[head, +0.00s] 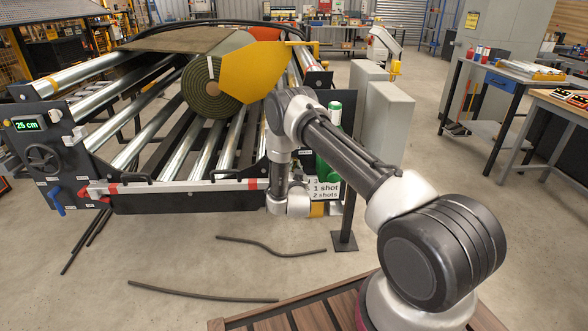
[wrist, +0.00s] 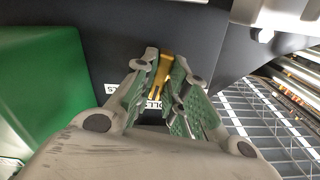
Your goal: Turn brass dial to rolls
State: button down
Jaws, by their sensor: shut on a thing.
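The brass dial (wrist: 164,70) shows in the wrist view as a narrow golden bar on a dark panel (wrist: 110,40). My gripper (wrist: 167,75) has its two green-padded fingers on either side of the bar and is shut on it. A white label (wrist: 153,104) below the bar is partly covered by the fingers, and its visible letters end in "LLS". A second white label (wrist: 111,87) sits to its left, too small to read. In the head view my arm reaches down to the right end of the roller frame, and the dial cannot be made out there.
A green roll of turf (head: 205,88) lies on the roller frame (head: 170,185) beside a yellow plate (head: 245,72). A green bottle (head: 330,140) and a shot-count sign (head: 327,188) are close to my arm. Dark hoses (head: 270,247) lie on the floor.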

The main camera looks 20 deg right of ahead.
jog(key=shift+n, duration=1.1)
jog(key=c, duration=1.4)
grip_release()
jog(key=shift+c, duration=0.2)
jog(key=shift+s, duration=0.1)
jog(key=v, duration=1.2)
